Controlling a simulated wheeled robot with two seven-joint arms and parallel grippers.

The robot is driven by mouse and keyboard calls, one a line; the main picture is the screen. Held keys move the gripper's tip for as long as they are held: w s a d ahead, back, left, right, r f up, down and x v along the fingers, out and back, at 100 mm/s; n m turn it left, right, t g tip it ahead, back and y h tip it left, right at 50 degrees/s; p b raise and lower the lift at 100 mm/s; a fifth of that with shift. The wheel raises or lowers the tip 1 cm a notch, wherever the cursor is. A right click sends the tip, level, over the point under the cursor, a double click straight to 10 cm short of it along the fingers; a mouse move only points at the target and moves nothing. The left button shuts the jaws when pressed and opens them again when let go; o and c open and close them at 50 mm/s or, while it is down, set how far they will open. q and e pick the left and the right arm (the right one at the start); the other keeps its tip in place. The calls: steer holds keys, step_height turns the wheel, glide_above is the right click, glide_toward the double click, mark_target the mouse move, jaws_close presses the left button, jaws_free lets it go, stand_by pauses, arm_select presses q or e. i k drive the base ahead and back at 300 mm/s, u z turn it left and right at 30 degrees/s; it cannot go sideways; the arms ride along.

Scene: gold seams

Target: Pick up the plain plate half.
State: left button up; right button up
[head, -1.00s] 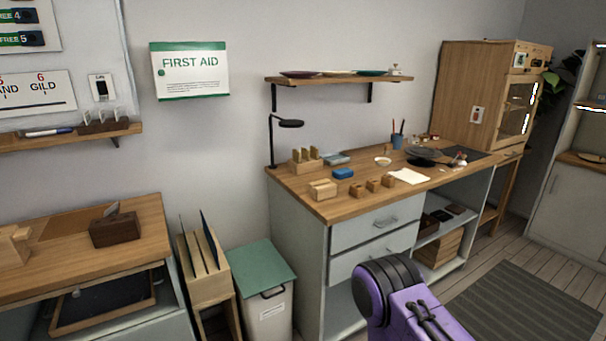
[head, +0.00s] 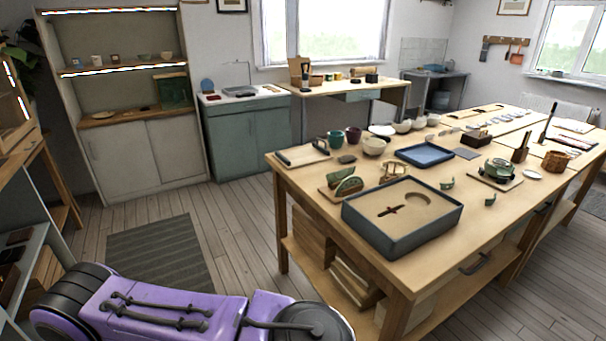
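A green rounded piece that looks like a plate half (head: 349,187) stands upright in a wooden holder near the front left of the large wooden table (head: 300,181). A second wooden stand (head: 393,170) is just behind it; I cannot make out clearly what it holds. I cannot tell for sure which piece is the plain plate half. Neither of my grippers is in view; only purple links of my own arm show along the bottom edge, apart from the table.
A grey sand-coloured tray (head: 400,246) sits at the table's near edge, with a blue tray (head: 424,154) behind it. Several bowls, such as a cream one (head: 374,147), stand at the back. A grey mat (head: 158,256) lies on open floor left of the table.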

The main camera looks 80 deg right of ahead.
mark_target(333, 176)
steer(key=z, duration=1.45)
steer(key=i, duration=2.25)
steer(key=z, duration=3.5)
